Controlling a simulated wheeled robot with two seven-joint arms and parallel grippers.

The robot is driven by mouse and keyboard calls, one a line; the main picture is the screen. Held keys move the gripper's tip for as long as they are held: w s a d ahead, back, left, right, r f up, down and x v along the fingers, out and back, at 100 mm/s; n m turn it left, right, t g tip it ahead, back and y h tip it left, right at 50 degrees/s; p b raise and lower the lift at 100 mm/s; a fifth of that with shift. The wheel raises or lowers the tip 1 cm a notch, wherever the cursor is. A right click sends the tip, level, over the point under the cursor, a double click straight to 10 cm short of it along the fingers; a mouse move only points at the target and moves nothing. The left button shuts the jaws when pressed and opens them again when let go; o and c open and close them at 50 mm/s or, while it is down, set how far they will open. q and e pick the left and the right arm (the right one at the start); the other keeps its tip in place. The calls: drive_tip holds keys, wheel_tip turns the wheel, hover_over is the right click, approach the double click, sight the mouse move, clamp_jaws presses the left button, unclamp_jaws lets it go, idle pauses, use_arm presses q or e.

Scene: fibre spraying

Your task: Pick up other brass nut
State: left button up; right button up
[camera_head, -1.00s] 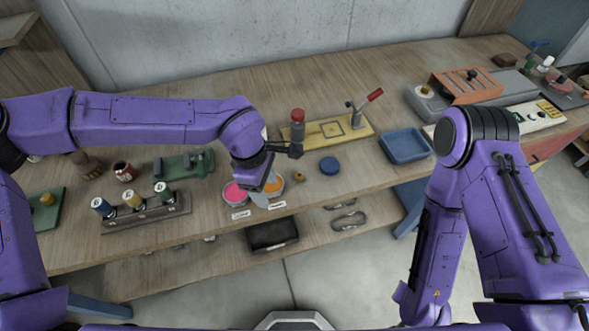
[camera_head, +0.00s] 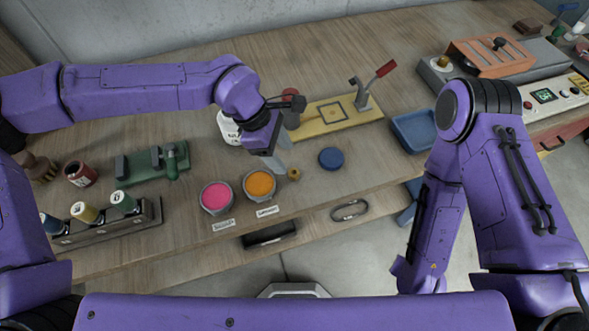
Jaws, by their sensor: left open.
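A small brass nut (camera_head: 294,174) lies on the wooden workbench (camera_head: 330,205), between the orange pot and a round blue lid. My left gripper (camera_head: 283,165) is just to the left of the nut, pointing down. Its fingers are pale and partly hidden by its purple body; it is open and does not hold the nut. My right arm is folded down at the right, and its gripper does not show.
A pink pot (camera_head: 215,197) and an orange pot (camera_head: 259,184) stand at the front edge. A blue lid (camera_head: 331,158) lies right of the nut. Behind are a yellow press board (camera_head: 325,117), a red-capped bottle (camera_head: 291,108) and a white container (camera_head: 229,127). A blue tray (camera_head: 415,130) sits farther right.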

sight(293, 172)
use_arm(q)
drive_tip(key=x, duration=0.1)
drive_tip(key=p+x, duration=0.1)
drive_tip(key=x, duration=0.3)
drive_tip(key=shift+s+p, duration=0.4)
drive_tip(key=shift+d+f, duration=0.15)
drive_tip(key=shift+f, duration=0.1)
clamp_jaws()
drive_tip(key=shift+r, duration=0.1)
